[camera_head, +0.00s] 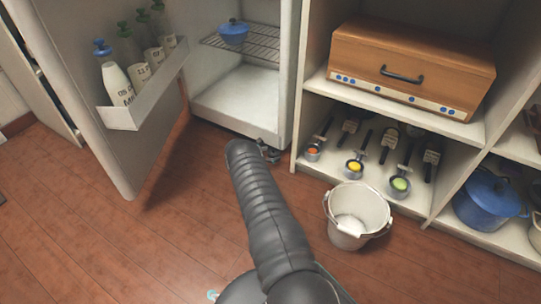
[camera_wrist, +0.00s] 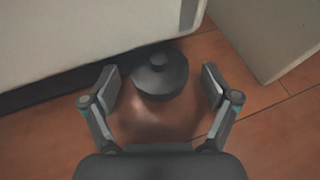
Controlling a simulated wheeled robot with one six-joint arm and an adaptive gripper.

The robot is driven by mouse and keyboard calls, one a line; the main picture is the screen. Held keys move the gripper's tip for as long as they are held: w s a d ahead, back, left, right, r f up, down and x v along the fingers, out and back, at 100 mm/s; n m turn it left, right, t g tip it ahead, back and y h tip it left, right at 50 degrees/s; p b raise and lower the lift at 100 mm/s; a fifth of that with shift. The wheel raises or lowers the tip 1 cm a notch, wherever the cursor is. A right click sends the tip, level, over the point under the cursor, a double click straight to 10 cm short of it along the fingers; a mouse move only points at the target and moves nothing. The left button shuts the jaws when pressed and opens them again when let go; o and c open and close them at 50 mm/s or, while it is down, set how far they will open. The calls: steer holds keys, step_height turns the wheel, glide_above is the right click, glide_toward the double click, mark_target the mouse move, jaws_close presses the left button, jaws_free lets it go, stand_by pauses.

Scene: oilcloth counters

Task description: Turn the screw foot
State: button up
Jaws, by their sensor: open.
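The screw foot (camera_wrist: 160,78) is a dark grey round disc with a small knob, seen in the wrist view under the edge of the white fridge (camera_wrist: 70,45). My gripper (camera_wrist: 162,84) is open, with one finger on each side of the foot. A gap shows between the foot and the right finger, and a smaller one on the left. In the head view the fridge (camera_head: 235,95) stands with its door open. My gripper (camera_head: 268,152) is low at its front right corner there, mostly hidden behind my arm, and the foot cannot be made out.
The open fridge door (camera_head: 125,150) with bottles in its rack stands at the left. A white bucket (camera_head: 335,232) stands on the floor right of my arm. A shelf unit (camera_head: 300,100) stands close right of the fridge. The wooden floor (camera_head: 110,245) at front left is clear.

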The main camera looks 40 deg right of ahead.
steer(key=c, duration=1.2)
steer(key=shift+o, duration=0.2)
steer(key=shift+w+m+g, duration=0.1)
steer(key=shift+m+g, duration=0.2)
steer(key=shift+g, duration=0.1)
steer(key=shift+w+d+m+g, duration=0.1)
steer(key=shift+m+g, duration=0.4)
steer(key=shift+g, duration=0.1)
steer(key=shift+w+d+r+m, duration=0.1)
steer(key=shift+d+m, duration=0.05)
steer(key=shift+m, duration=0.15)
steer(key=shift+w+a+r, duration=0.1)
steer(key=shift+w+a, duration=0.15)
steer(key=shift+w, duration=0.05)
steer(key=shift+g, duration=0.4)
steer(key=shift+s+a+m+g, duration=0.1)
steer(key=shift+a+m+g, duration=0.05)
steer(key=shift+m+g, duration=0.2)
